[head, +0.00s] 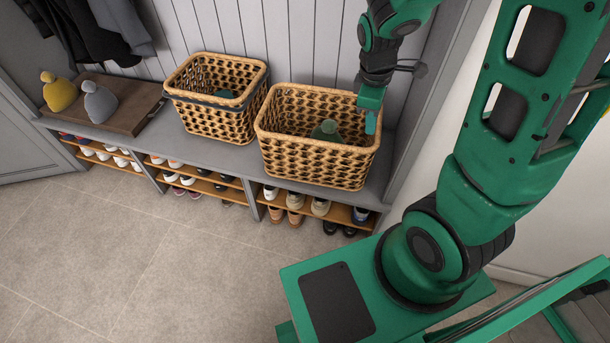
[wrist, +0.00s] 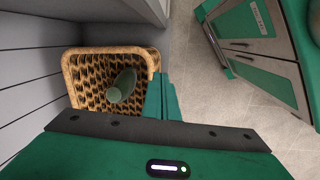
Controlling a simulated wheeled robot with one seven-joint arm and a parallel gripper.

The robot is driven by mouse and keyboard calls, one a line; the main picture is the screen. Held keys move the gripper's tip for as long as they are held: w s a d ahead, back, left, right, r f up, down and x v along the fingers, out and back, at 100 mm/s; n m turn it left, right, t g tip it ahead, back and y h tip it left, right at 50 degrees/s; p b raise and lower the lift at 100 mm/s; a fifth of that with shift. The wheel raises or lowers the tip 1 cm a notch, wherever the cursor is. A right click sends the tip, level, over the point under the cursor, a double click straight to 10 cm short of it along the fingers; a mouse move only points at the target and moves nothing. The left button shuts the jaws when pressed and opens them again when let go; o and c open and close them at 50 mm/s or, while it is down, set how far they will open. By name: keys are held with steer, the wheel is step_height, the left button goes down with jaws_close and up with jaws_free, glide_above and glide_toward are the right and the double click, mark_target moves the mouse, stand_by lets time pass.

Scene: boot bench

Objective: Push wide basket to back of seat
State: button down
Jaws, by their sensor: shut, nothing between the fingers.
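The wide basket (head: 312,161) is woven tan with dark gaps, the right one of two baskets on the bench seat (head: 228,155). A green knitted thing (head: 325,130) lies inside it. The basket also shows in the wrist view (wrist: 88,52), with the green thing (wrist: 122,86) in it. My gripper (head: 371,123) is shut and empty, pointing down at the basket's right end in the head view. In the wrist view its fingers (wrist: 162,98) overlap the basket's rim on the floor side. I cannot tell whether they touch it.
A second basket (head: 215,117) with a dark band stands close on the left. A brown tray (head: 125,105) with yellow and grey hats is farther left. A panelled wall (head: 310,45) stands behind the seat, and an upright frame (head: 425,100) bounds the right end. Shoes fill the shelves below.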

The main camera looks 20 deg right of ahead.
steer(key=w+a+f+n, duration=0.6)
steer(key=a+f+n, duration=0.3)
steer(key=f+n, duration=0.15)
steer(key=n+t, duration=0.2)
steer(key=n, duration=0.6)
glide_toward(306, 177)
steer(key=s+a+f, duration=0.1)
steer(key=s+f, duration=0.2)
steer(key=f, duration=0.2)
steer(key=shift+w+d+f, duration=0.15)
steer(key=shift+w+d, duration=0.55)
steer(key=shift+w, duration=0.3)
steer(key=shift+w+d, duration=0.4)
steer(key=shift+w, duration=0.05)
steer(key=shift+d, duration=0.1)
